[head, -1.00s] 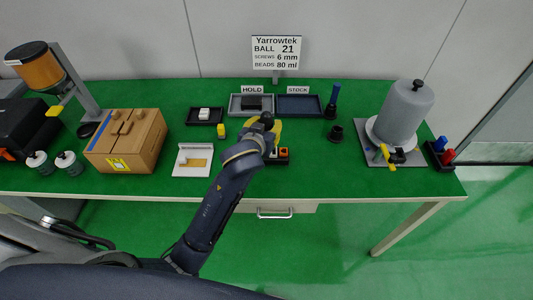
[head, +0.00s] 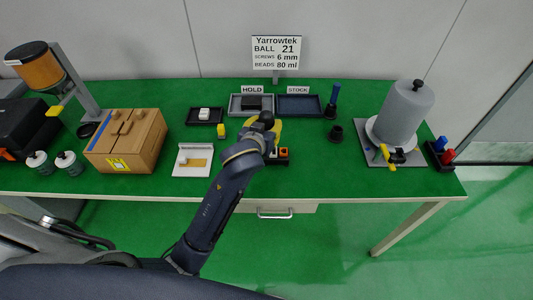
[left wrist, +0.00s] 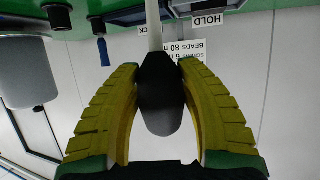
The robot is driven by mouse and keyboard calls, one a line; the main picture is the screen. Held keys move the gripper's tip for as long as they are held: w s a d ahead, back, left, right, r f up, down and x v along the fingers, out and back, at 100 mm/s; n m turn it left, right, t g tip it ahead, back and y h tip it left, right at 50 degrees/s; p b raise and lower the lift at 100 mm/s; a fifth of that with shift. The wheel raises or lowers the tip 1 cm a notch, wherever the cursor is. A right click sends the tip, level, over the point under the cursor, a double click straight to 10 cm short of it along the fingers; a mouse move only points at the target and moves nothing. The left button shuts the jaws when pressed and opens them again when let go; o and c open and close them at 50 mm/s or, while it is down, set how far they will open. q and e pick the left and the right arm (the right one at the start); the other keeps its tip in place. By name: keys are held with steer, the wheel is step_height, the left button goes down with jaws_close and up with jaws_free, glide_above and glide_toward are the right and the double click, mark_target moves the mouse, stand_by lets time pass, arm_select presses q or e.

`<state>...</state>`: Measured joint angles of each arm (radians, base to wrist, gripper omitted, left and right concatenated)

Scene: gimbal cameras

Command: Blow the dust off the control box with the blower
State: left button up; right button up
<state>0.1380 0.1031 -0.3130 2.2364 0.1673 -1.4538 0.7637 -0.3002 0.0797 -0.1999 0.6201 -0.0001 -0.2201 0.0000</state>
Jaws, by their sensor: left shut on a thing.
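My left gripper (head: 271,130) hangs over the middle of the green bench. Its yellow fingers are shut on the blower, a dark rubber bulb (left wrist: 160,90) with a pale nozzle (left wrist: 154,25), seen between both fingers (left wrist: 160,105) in the left wrist view. The dark bulb end (head: 266,118) also shows in the head view above the gripper. The control box (head: 284,158), low and black with an orange part, sits just in front of and below the gripper. The gripper and arm hide much of it, and I cannot make out dust. My right gripper is not in view.
A white tray (head: 181,169) and a wooden box (head: 128,160) lie left of the control box. The hold tray (head: 237,110) and stock tray (head: 300,113) are behind. A grey vessel (head: 403,112) stands right.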

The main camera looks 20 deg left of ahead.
mark_target(265, 116)
arm_select(q)
steer(key=shift+r, duration=2.4)
